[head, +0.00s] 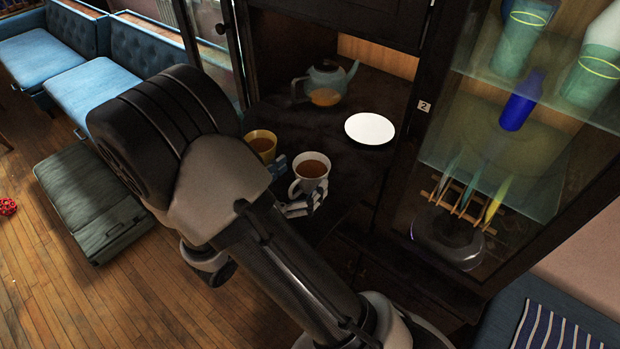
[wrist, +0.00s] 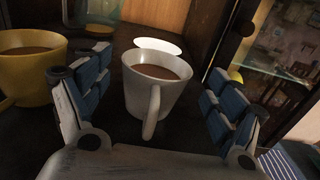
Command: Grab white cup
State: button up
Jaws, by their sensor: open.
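The white cup (head: 311,170) holds brown liquid and stands upright on the dark cabinet shelf. In the wrist view the white cup (wrist: 154,85) stands between the two fingers of my gripper (wrist: 150,105), its handle turned toward the camera. My gripper (head: 293,190) is open, with one finger on each side of the cup and a visible gap to each side. In the head view my arm covers part of the gripper.
A yellow cup (head: 262,146) with brown liquid stands close left of the white cup, beside my left finger. A white plate (head: 370,129) and a teapot (head: 325,82) stand behind. A glass display door (head: 500,140) is at the right.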

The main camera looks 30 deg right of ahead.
aim_at(322, 156)
jog(key=x, duration=0.4)
jog(key=shift+w+f+b, duration=0.1)
jog(key=shift+w+b, duration=0.05)
jog(key=shift+b, duration=0.2)
jog(key=shift+c, duration=0.5)
jog(key=c, duration=1.3)
